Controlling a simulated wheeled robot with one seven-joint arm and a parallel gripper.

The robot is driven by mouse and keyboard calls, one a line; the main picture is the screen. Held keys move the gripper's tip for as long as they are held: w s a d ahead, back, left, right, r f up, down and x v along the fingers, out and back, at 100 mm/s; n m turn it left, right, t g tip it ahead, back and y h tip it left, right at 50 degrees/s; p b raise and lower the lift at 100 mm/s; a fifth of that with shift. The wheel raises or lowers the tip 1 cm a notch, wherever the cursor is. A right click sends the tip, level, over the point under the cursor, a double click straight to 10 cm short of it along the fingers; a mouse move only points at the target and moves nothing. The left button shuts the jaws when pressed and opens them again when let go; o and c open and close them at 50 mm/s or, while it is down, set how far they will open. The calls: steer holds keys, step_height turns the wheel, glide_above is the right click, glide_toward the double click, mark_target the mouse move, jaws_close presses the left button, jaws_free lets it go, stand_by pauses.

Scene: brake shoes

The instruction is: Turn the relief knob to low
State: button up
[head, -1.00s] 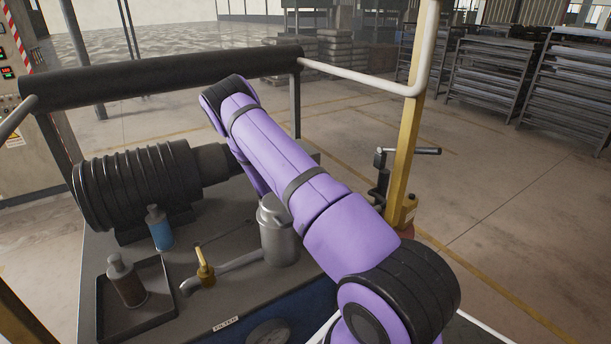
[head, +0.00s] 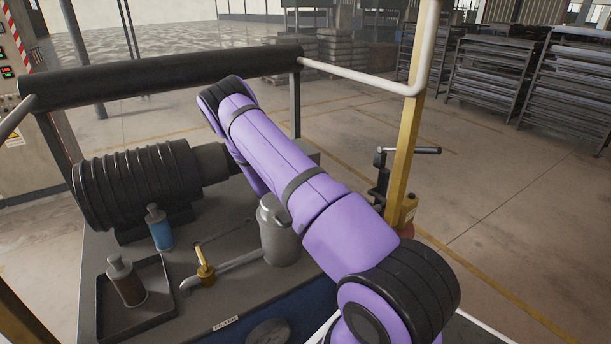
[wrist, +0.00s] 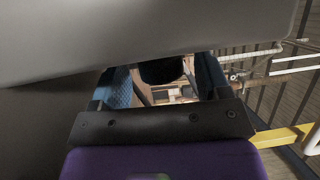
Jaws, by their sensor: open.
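I cannot make out a knob marked relief or a low mark in either view. In the wrist view, my gripper (wrist: 163,84) is open, with a blue finger on each side. A dark rounded part (wrist: 161,71) shows between the fingers; I cannot tell whether it is the knob or whether anything touches it. A large grey surface fills the top of that view, very close. In the head view, my purple arm reaches over the bench and its gripper is hidden. A dark round part (head: 268,332) sits low on the bench front near a FILTER label (head: 226,323).
On the bench (head: 215,235) stand a ribbed black motor (head: 135,185), a blue bottle (head: 159,230), a tray (head: 160,312) with a grey bottle (head: 126,283), a brass valve (head: 204,268) and a grey canister (head: 280,235). A padded bar (head: 165,78) and yellow post (head: 407,130) stand around it.

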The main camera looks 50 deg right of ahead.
steer(key=a, duration=0.3)
steer(key=s+a, duration=0.1)
steer(key=a, duration=0.6)
steer(key=shift+s+f, duration=0.3)
steer(key=shift+f, duration=0.05)
